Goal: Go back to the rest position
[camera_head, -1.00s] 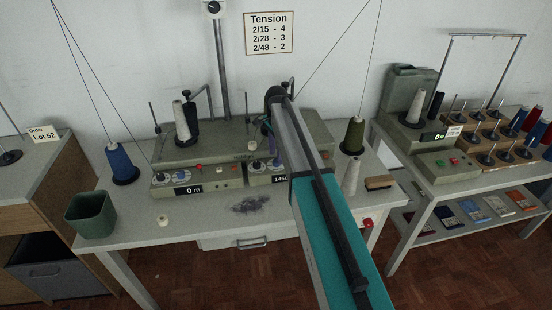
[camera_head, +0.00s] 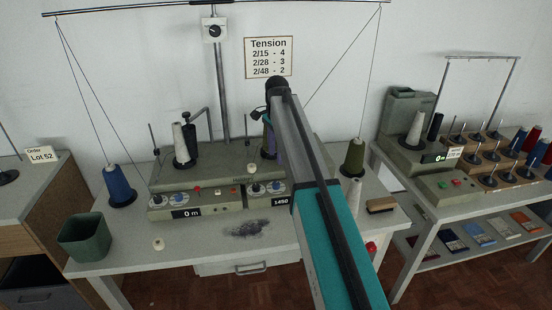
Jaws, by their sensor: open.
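My arm reaches up from the bottom right across the middle of the head view, in front of the winding machine (camera_head: 225,163). My gripper (camera_head: 262,115) is at the far end, small and mostly hidden by my own arm links. Its jaws are open, and I see nothing held in it. It appears in front of the machine's upper right part, apart from the table top. An olive cone behind it is partly covered by the arm.
The white table (camera_head: 200,250) carries a blue cone (camera_head: 118,185), green bin (camera_head: 85,237), grey lint (camera_head: 245,229), olive cone (camera_head: 354,157) and brush (camera_head: 381,204). Threads run up to an overhead bar (camera_head: 130,10). Another machine (camera_head: 408,140) stands right, a wooden cabinet (camera_head: 60,200) left.

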